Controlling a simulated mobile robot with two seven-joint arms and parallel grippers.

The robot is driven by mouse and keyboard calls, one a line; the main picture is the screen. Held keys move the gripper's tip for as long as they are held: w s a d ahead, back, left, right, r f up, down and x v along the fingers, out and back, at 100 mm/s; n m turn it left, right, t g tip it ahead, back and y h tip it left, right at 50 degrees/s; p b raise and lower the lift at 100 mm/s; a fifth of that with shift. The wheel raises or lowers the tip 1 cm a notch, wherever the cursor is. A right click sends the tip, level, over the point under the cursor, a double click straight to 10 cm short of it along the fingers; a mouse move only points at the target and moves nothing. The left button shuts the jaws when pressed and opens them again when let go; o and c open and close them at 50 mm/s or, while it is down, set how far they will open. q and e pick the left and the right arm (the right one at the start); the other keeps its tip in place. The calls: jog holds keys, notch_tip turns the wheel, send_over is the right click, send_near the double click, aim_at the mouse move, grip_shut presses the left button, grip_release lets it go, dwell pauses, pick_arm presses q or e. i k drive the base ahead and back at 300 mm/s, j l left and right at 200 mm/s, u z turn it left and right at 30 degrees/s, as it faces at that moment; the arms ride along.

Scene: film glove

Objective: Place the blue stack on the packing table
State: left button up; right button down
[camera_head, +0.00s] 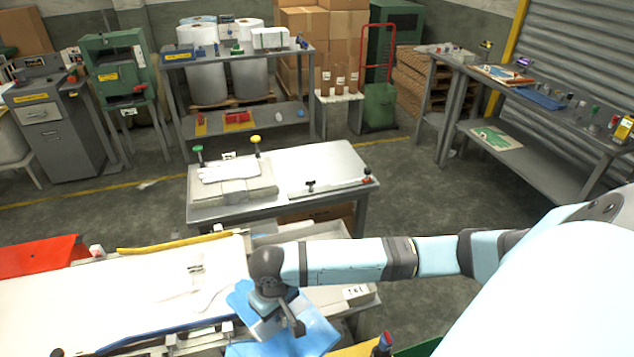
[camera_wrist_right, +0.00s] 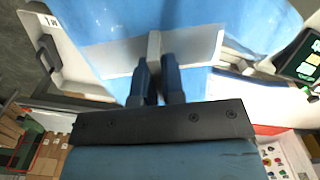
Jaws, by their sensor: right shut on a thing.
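My right gripper (camera_head: 288,318) is shut on the blue stack (camera_head: 312,338) at the bottom centre of the head view. The stack looks like thin, translucent blue sheets. In the right wrist view, the fingers (camera_wrist_right: 158,85) close at a pale band across the blue stack (camera_wrist_right: 100,25), which spreads out beyond them. The stack is over the right end of a machine bed with white film (camera_head: 130,290); I cannot tell whether it touches anything below. Which surface is the packing table is not clear. My left gripper is not in view.
A steel table (camera_head: 325,165) with a white glove shape and a metal bar stands ahead. A workbench (camera_head: 560,125) with small items and a blue sheet (camera_head: 540,98) runs along the right wall. Shelving, boxes and a red hand truck (camera_head: 378,60) stand behind. Grey floor lies between.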

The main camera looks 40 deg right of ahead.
aim_at(326, 161)
jog(key=z, duration=2.75)
jog(key=l+z, duration=0.25)
jog(key=z, duration=0.2)
jog(key=l+z, duration=0.2)
jog(key=z, duration=0.2)
jog(key=i+l, duration=0.15)
jog(key=l, duration=0.15)
jog(key=i+l, duration=0.1)
jog(key=l, duration=0.2)
jog(key=i+l, duration=0.5)
jog(key=i, duration=0.15)
jog(key=i+l, duration=0.35)
jog(key=i, duration=0.15)
jog(key=i+u, duration=0.45)
jog(key=i+l+u, duration=0.15)
jog(key=i+u, duration=0.3)
jog(key=i, duration=0.2)
jog(key=i+j+u, duration=0.1)
jog(key=i+u, duration=0.6)
jog(key=i+l+u, duration=0.1)
jog(key=i+u, duration=0.2)
jog(key=i+j+u, duration=0.1)
jog(key=i+u, duration=0.3)
jog(key=i, duration=0.2)
jog(key=i+l+u, duration=0.1)
jog(key=i+u, duration=0.25)
jog(key=i, duration=0.2)
